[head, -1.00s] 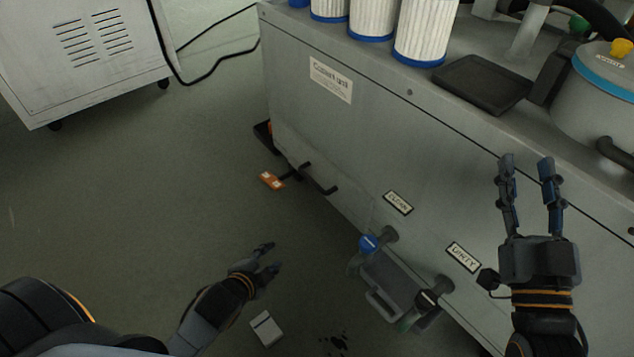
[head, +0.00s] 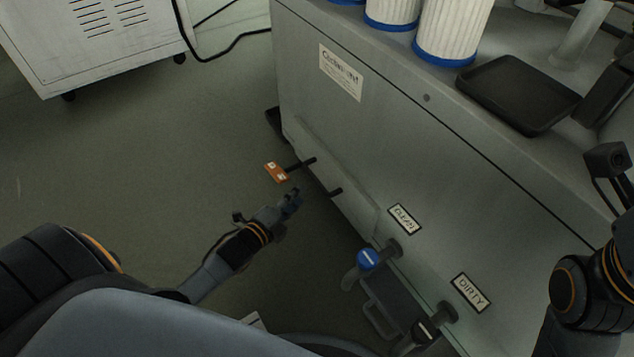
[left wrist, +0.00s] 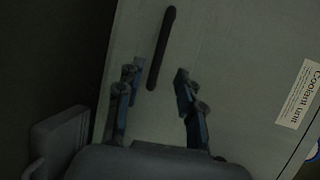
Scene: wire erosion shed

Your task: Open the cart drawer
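The grey cart (head: 350,130), labelled as a coolant unit, has a low front panel (head: 318,150) that looks like the drawer front. A dark bar handle (left wrist: 160,47) stands out from it in the left wrist view. In the head view, its two dark mounts (head: 335,192) show, with the bar partly hidden or hard to make out. My left gripper (head: 292,197) is close to the handle. In the left wrist view, its fingers (left wrist: 158,90) are open and empty, with the bar ahead, between their lines. The drawer looks closed. My right gripper is outside the head view; only its arm shows.
Blue-handled valve (head: 368,259) and another valve stick out below the CLEAN and DIRTY labels. A black tray (head: 520,92) and white filters (head: 452,30) are on top. A white wheeled cabinet (head: 90,45) stands upper left. Floor between is clear.

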